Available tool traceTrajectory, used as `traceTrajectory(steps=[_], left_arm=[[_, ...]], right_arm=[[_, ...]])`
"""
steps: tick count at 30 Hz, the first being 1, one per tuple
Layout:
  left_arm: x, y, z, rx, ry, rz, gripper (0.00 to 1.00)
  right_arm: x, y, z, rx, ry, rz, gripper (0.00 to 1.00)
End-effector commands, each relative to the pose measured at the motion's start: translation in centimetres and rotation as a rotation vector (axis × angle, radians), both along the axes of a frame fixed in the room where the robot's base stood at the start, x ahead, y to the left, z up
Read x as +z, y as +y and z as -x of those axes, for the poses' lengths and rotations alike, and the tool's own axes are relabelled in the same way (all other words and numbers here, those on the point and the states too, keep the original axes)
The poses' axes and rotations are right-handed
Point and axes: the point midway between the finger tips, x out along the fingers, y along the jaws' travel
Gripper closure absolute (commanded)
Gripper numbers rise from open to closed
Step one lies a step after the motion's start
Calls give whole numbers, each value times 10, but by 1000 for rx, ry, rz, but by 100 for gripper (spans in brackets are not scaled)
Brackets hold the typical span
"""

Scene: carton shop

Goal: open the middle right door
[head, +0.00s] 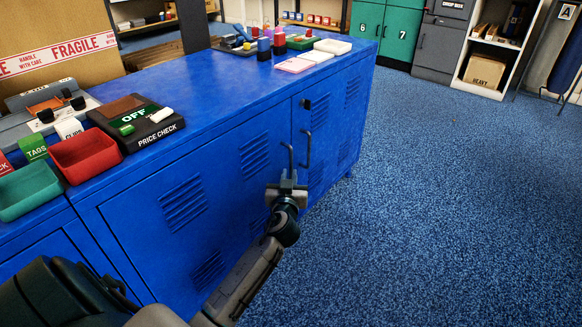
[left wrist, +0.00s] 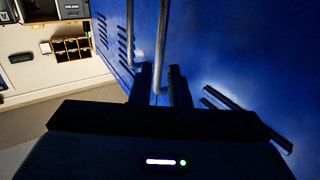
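The blue cabinet (head: 225,165) has two doors facing the floor, both looking closed. The near door (head: 140,215) has an upright bar handle (head: 291,155) at its far edge. My left gripper (head: 287,180) is at the lower part of the near door's handle. In the left wrist view my left gripper (left wrist: 161,85) has its fingers apart, with the near handle's bar (left wrist: 162,45) between them. The other handle (left wrist: 130,40) stands to its left. My right gripper is not in view.
The cabinet top holds a red tray (head: 86,155), a green tray (head: 28,190), a price check device (head: 135,118) and a large carton (head: 60,40). Blue carpet (head: 450,210) is clear to the right. Green lockers (head: 385,30) and a white shelf (head: 490,55) stand behind.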

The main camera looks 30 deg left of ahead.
Motion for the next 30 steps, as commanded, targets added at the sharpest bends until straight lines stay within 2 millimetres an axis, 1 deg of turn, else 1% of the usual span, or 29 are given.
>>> traceTrajectory(steps=[1, 6, 9, 12, 22, 23, 24, 25, 30], left_arm=[[-1, 6, -10, 1, -1, -3, 85], [-1, 21, -36, 1, 0, -1, 85], [-1, 26, -46, 0, 1, 0, 85], [-1, 29, -53, -1, 2, 0, 85], [-1, 31, -56, -1, 2, 0, 85], [-1, 31, -56, -1, 2, 0, 89], [-1, 31, -56, -1, 2, 0, 96], [-1, 31, -56, -1, 2, 0, 100], [-1, 31, -55, -1, 2, 0, 100]], right_arm=[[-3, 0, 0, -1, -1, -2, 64], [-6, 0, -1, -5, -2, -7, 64], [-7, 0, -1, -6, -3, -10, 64], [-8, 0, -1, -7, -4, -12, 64], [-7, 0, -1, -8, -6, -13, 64], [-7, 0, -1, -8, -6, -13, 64], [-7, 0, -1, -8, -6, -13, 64], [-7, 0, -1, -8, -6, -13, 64], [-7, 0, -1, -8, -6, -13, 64]])
